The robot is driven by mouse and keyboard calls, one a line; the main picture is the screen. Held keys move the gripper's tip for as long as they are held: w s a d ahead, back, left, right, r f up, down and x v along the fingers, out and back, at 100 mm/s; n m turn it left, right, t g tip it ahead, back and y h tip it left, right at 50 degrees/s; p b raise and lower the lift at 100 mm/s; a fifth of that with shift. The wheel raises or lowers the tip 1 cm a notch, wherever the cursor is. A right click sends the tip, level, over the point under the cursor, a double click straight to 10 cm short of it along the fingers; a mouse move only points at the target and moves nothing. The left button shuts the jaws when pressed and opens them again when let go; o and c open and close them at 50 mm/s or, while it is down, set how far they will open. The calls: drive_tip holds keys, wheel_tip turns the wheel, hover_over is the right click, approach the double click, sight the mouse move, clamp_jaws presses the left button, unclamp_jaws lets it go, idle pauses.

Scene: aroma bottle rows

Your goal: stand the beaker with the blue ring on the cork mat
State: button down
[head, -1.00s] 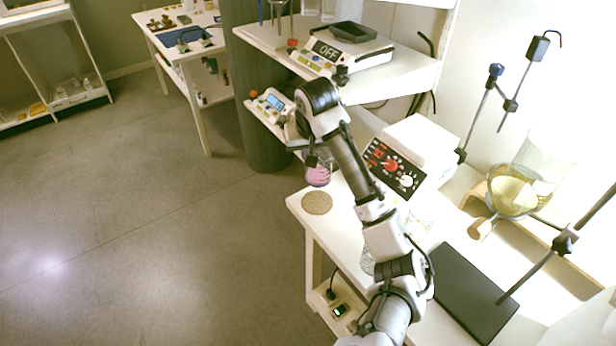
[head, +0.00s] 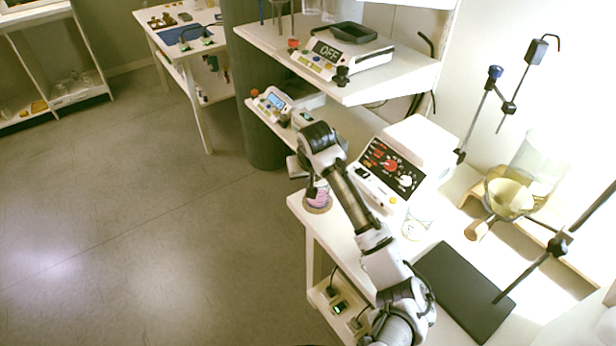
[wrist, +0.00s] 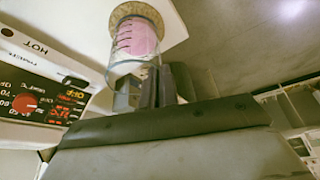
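A clear beaker with pink contents (head: 318,195) is over the cork mat (head: 318,210), at the bench's left corner in the head view. In the wrist view the beaker (wrist: 135,40) has dark graduation marks and appears upright over the mat (wrist: 172,28). I cannot tell whether its base touches the mat. No blue ring can be made out on it. My gripper (head: 311,192) is at the beaker's side. In the wrist view my gripper's fingers (wrist: 165,82) are close together at its rim and seem to pinch the wall, though the contact is partly hidden.
Another clear beaker (head: 417,222) stands nearer me, beside a dark stand base (head: 465,290). A shelf with a balance (head: 345,55) is behind. The bench's left edge is close to the mat; open floor lies beyond.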

drive_tip(key=c, duration=1.7)
unclamp_jaws()
